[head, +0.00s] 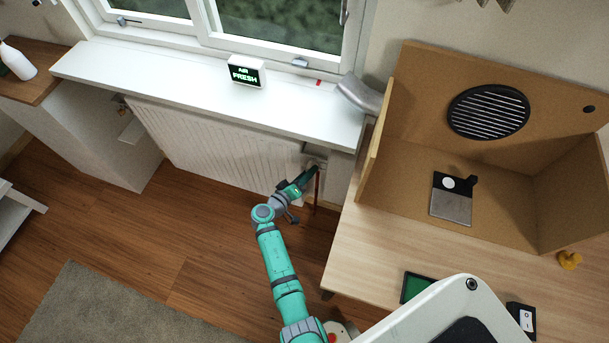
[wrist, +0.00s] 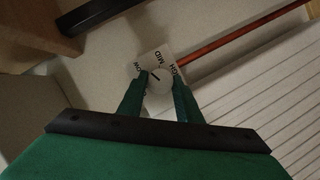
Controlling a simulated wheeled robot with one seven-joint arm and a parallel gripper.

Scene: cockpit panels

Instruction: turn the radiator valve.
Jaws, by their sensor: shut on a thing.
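The radiator valve (wrist: 158,92) shows in the wrist view as a round pale knob with a short dark pointer line. A white plate (wrist: 160,54) behind it carries the word MID at the top, a partly covered label at the right and a small label at the left that is hard to read. The pointer slants toward the upper left, between the left label and MID. My gripper (wrist: 159,82) is shut on the knob, one finger on each side. In the head view my gripper (head: 311,174) is at the right end of the white radiator (head: 215,145) and hides the knob.
A red-brown pipe (wrist: 235,40) runs by the valve. The windowsill (head: 190,80) overhangs the radiator and bears a lit sign reading AIR FRESH (head: 245,71). A wooden desk (head: 370,245) with an open box stands close on the right.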

